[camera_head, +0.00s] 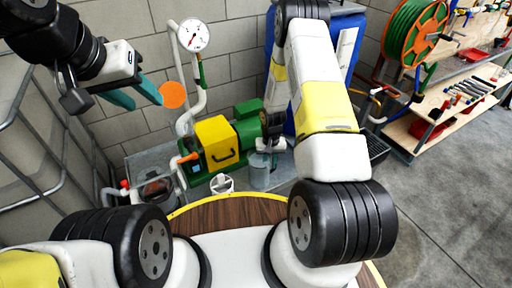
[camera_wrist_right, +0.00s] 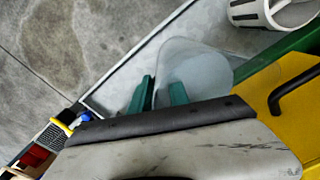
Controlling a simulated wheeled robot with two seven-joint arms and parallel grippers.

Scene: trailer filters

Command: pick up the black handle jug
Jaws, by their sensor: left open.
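A translucent grey jug (camera_head: 260,172) stands on the grey surface by the green and yellow machine. Its body also shows in the right wrist view (camera_wrist_right: 200,66). My right gripper (camera_head: 270,146) is at the jug's top in the head view. In the right wrist view its two green fingers (camera_wrist_right: 161,93) are apart and overlap the jug's near edge. The jug's handle is hidden, so I cannot tell whether the fingers grip it. My left gripper (camera_head: 143,99) is open and empty, raised at the upper left, far from the jug.
A white ribbed container (camera_head: 222,184) stands left of the jug. The yellow and green machine (camera_head: 218,142) is close behind and left. A pressure gauge (camera_head: 193,35) on a white pipe and an orange disc (camera_head: 173,95) are near my left gripper. Open floor lies at right.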

